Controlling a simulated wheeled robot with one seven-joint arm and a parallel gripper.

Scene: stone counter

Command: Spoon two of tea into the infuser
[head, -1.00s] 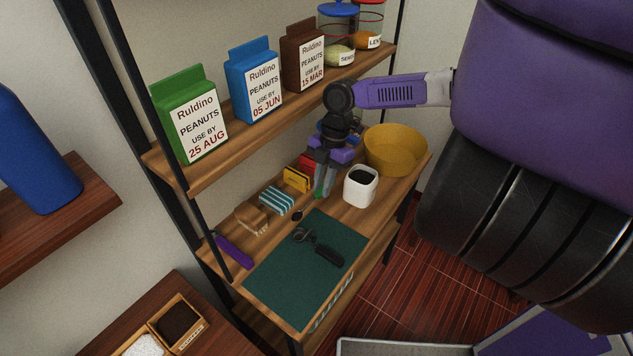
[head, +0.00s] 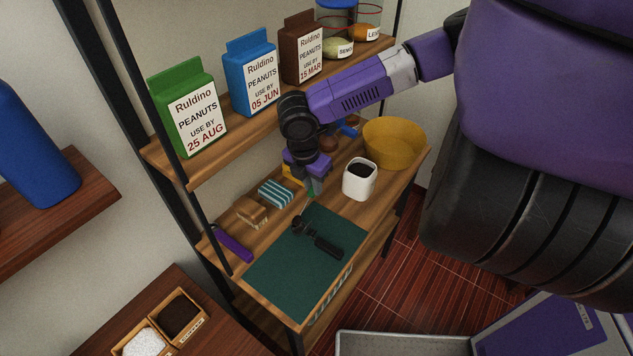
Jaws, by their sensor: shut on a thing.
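A white square canister (head: 355,188) with dark contents, seemingly the tea, stands upright on the middle shelf. A black-handled tool (head: 318,240), apparently the infuser, lies on the dark green mat (head: 285,280). My gripper (head: 315,188) points down to the left of the canister, just beyond the mat's far edge. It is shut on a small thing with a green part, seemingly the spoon. The fingers hide most of it, and I cannot see whether it carries any tea.
A yellow bowl (head: 395,143) stands behind the canister. Peanut cartons (head: 253,75) line the shelf above, close to my arm.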

